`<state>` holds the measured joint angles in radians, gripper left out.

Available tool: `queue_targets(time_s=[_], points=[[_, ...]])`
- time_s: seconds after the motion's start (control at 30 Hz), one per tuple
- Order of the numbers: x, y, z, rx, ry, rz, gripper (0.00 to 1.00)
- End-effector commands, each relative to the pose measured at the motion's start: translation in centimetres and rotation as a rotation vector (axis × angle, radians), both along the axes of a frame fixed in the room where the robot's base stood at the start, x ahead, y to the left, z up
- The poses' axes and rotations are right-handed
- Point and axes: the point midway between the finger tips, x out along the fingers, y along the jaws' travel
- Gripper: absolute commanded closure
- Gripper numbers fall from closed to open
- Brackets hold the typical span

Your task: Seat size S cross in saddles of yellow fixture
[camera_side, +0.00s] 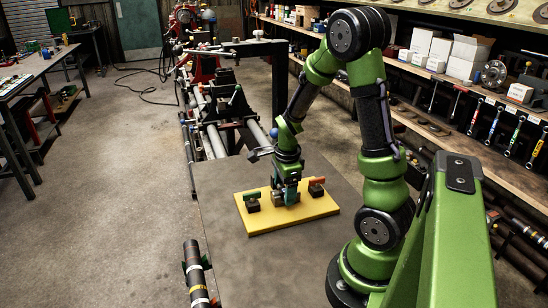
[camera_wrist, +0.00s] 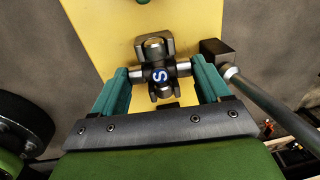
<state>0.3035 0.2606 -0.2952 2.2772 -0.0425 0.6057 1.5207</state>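The yellow fixture (camera_side: 262,222) is a flat plate on the grey table, and it fills the upper middle of the wrist view (camera_wrist: 190,18). My gripper (camera_side: 290,196) is pointed down over its middle. In the wrist view the dark metal cross (camera_wrist: 160,75) with a blue S label lies between the teal fingers of my gripper (camera_wrist: 161,72). The fingers appear to press on its left and right ends. Its far arm lies at a grey U-shaped saddle (camera_wrist: 140,48). A dark block shows under its near arm. Whether the cross rests fully in the saddles cannot be told.
A green-topped black block (camera_side: 252,202) and an orange-topped one (camera_side: 317,187) stand on the fixture's left and right. In the wrist view a metal rod (camera_wrist: 265,102) runs from a black block beside the right finger. The table's front area (camera_side: 270,265) is clear.

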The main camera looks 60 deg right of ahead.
Motion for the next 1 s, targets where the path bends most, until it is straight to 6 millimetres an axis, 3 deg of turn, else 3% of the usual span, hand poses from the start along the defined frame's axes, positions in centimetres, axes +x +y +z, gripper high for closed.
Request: queue_targets(time_s=[0.03, 0.3, 0.57, 1.0], points=[[0.0, 0.0, 0.0, 0.000, 0.000, 0.000, 0.33], [0.0, 0.0, 0.1, -0.001, -0.001, 0.000, 0.70], [0.1, -0.1, 0.9, -0.004, -0.005, 0.002, 0.70], [0.1, -0.1, 8.9, -0.002, -0.005, 0.000, 0.70]])
